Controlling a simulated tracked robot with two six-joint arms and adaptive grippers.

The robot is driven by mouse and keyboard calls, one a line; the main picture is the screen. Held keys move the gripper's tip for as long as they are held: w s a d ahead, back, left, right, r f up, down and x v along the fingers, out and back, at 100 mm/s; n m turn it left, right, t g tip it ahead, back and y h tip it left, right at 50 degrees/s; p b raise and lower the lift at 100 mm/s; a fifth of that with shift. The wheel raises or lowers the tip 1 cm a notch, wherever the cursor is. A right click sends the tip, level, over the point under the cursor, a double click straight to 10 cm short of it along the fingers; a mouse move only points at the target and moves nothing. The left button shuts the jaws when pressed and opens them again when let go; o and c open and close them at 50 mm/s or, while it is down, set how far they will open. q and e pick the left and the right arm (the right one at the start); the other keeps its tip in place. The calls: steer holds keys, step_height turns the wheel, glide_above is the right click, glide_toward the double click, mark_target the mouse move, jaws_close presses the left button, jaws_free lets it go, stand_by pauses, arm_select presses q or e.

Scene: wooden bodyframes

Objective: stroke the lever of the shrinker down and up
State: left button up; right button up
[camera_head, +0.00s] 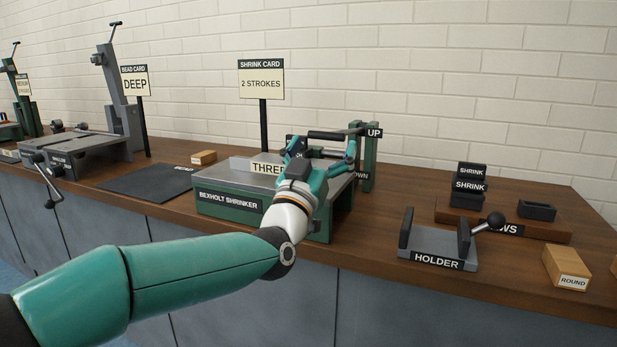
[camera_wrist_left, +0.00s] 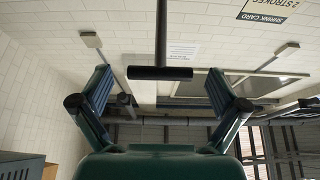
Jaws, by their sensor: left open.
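The shrinker (camera_head: 228,203) is a green and grey machine labelled BEXHOLT SHRINKER, on the wooden bench. Its lever has a black crossbar handle (camera_head: 326,135), level with the UP sign (camera_head: 374,132) on the green posts behind. My left gripper (camera_head: 324,151) is open over the machine, close to the handle. In the left wrist view, the handle (camera_wrist_left: 160,73) lies crosswise between the two spread fingers (camera_wrist_left: 158,82), with its rod running to the picture's top. I see no finger closed on it. My forearm and wrist hide part of the shrinker. My right gripper is not in view.
A SHRINK CARD (camera_head: 261,83) reading 2 STROKES stands behind the shrinker. A dark mat (camera_head: 145,183) lies left of it. The holder (camera_head: 438,247), jaws on a board (camera_head: 515,224) and a ROUND block (camera_head: 566,267) stand right. The brick wall is behind.

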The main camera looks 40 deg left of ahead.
arm_select(q)
steer(key=v, duration=1)
steer(key=shift+f, duration=0.1)
